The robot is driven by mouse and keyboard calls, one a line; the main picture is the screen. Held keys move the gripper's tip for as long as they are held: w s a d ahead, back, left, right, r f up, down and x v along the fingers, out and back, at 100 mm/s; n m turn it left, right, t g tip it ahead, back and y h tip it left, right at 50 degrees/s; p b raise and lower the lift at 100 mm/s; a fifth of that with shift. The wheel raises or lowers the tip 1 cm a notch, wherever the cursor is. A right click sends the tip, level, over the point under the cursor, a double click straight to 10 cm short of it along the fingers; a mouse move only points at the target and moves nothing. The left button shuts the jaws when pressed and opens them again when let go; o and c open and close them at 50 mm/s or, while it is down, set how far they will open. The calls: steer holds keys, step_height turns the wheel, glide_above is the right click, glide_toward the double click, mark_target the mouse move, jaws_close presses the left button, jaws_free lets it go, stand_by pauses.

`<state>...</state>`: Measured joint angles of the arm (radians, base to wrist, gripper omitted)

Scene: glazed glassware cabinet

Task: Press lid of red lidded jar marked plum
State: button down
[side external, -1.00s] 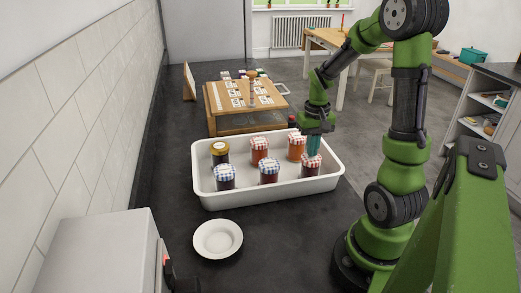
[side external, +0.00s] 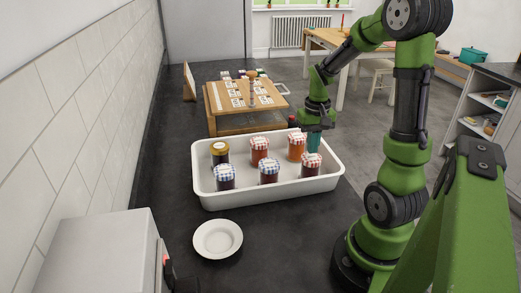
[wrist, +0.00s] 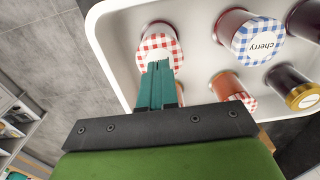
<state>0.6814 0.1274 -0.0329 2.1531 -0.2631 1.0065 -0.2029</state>
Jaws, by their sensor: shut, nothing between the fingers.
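A jar with a red-and-white checked lid (side external: 311,160) stands upright at the right side of the white tray. In the wrist view its lid (wrist: 158,45) is partly covered by my fingers, and no word can be read on it. My gripper (side external: 313,151) is shut and empty, with its teal fingers pointing down over this lid. The fingertips (wrist: 158,64) look just above it; I cannot tell whether they touch. Two more red-checked jars (side external: 260,147) (side external: 297,142) stand farther back, their lid words unreadable.
The white tray (side external: 250,201) also holds two blue-checked jars (side external: 225,174) (side external: 269,168), one reading "cherry" in the wrist view (wrist: 258,42), and a gold-lidded dark jar (side external: 219,150). A white plate (side external: 218,239) lies in front. A wooden board (side external: 236,97) stands behind.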

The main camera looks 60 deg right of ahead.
step_height(320, 180, up, 6)
steer(key=shift+r, duration=0.2)
stand_by(0.3)
stand_by(0.7)
